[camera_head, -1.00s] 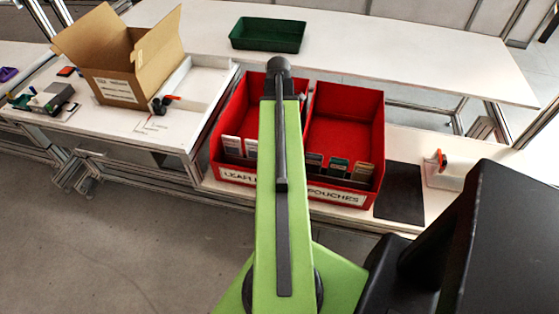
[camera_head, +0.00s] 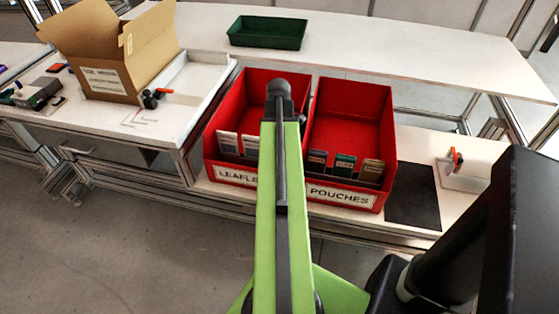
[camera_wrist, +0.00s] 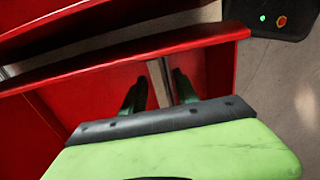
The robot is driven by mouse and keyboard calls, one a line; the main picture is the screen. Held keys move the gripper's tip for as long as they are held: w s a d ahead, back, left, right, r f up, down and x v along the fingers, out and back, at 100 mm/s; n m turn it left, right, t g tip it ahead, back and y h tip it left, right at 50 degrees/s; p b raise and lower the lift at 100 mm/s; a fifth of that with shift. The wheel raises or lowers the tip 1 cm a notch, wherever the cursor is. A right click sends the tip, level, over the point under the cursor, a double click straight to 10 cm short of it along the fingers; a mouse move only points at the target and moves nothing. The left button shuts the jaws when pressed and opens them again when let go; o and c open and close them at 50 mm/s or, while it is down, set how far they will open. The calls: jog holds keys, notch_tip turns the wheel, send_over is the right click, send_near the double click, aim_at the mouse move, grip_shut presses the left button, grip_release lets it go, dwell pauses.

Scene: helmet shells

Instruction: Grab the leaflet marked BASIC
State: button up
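The left half of a red bin (camera_head: 222,122) carries a label that begins "LEAFLE"; my arm covers the rest. Two pale leaflets stand at its front, one at the left (camera_head: 228,143) and one beside my arm (camera_head: 250,146). Their print is too small to read, so I cannot tell which is BASIC. My gripper is hidden behind my arm in the head view. In the wrist view my gripper (camera_wrist: 158,86) points into a red compartment, its dark green fingers apart. A narrow pale strip (camera_wrist: 160,76) shows between them; I cannot tell whether it is a leaflet.
The right half of the bin (camera_head: 352,105), labelled POUCHES, holds several packets (camera_head: 345,164). A dark mat (camera_head: 412,195) lies to its right. An open cardboard box (camera_head: 105,85) stands on the left table, and a green tray (camera_head: 267,33) sits on the white table behind.

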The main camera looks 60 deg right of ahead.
notch_tip(320, 180, down, 4)
jog(key=b, duration=0.2)
jog(key=shift+s+b, duration=0.1)
jog(key=shift+b, duration=0.3)
grip_shut()
